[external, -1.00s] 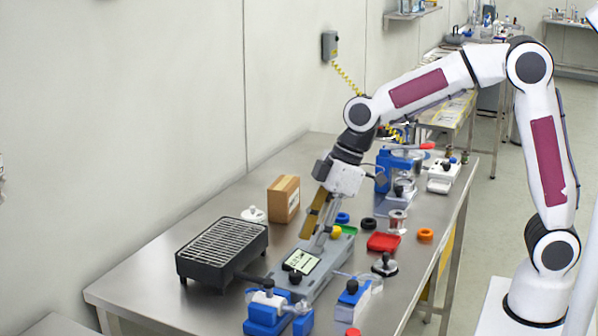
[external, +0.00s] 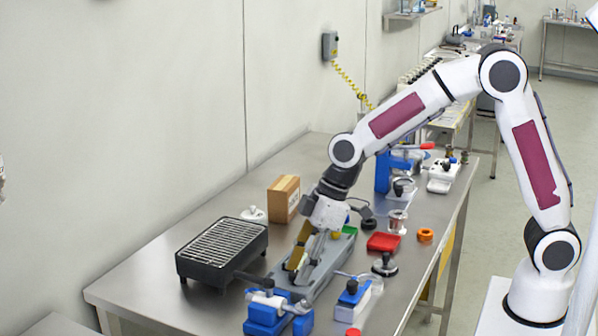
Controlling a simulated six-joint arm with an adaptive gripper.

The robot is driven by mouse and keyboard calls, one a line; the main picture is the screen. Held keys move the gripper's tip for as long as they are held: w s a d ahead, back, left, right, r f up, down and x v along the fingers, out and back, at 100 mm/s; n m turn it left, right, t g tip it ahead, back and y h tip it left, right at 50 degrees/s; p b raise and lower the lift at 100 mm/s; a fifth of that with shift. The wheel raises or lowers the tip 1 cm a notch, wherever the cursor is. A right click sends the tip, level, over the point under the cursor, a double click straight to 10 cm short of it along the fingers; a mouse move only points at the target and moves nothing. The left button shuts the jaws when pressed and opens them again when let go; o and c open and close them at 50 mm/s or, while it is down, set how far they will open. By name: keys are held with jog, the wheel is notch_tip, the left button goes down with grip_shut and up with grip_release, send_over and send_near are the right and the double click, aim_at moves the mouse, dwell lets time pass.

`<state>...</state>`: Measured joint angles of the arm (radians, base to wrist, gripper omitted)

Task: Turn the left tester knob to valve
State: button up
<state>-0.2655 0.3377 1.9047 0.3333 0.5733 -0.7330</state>
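The tester (external: 333,262) is a long grey unit lying on the steel table. A green part (external: 349,231) and a yellow part (external: 336,235) show at its far end. My gripper (external: 298,274) points down over its near end, with the fingertips low at the panel. The fingers and wrist cover the display and the black knob there, so I cannot see the knob's setting or whether the fingers touch it. The gap between the fingers is too small to judge.
A blue clamp (external: 266,320) and a blue-and-white device (external: 353,296) stand close in front. A red tray (external: 383,242) and an orange ring (external: 425,235) lie to the right.

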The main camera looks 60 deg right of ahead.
grip_shut()
jog(key=shift+a+m+h, duration=0.1)
jog(key=shift+m+h, duration=0.2)
jog(key=shift+m, duration=0.7)
jog(key=shift+a+m+t+h, duration=0.15)
jog(key=shift+m+t+h, duration=0.25)
jog(key=shift+m, duration=0.9)
jog(key=shift+a+m+t+h, duration=0.15)
jog(key=shift+m+h, duration=0.45)
jog(key=shift+m, duration=0.7)
jog(key=shift+a+m+h, duration=0.1)
jog(key=shift+m+h, duration=0.55)
jog(key=shift+m, duration=0.95)
jog(key=shift+a+m+h, duration=0.1)
jog(key=shift+m+h, duration=0.55)
jog(key=shift+m, duration=0.95)
jog(key=shift+g, duration=0.25)
